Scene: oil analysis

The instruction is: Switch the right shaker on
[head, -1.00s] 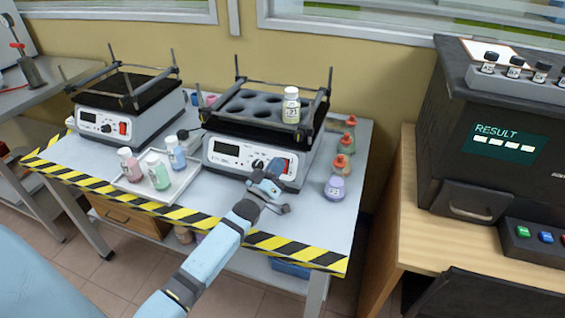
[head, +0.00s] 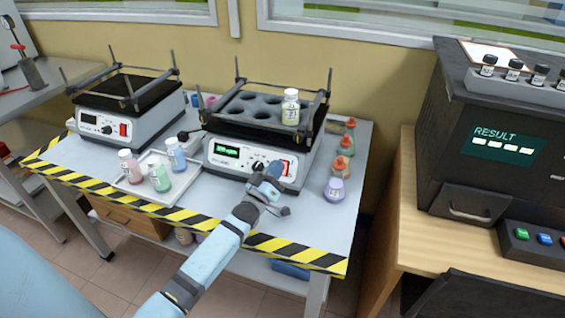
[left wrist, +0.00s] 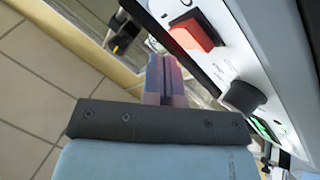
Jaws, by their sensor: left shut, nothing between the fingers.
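My left gripper (head: 274,170) is shut and empty just in front of the panel by the switch. I cannot tell whether it touches. My right gripper is out of view.
The left shaker (head: 146,128) stands at the back left. A white tray (head: 190,178) with several bottles lies between the shakers. More bottles, one purple (head: 334,190), stand at the right shaker's right side. A dark analyser (head: 450,150) is farther right.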

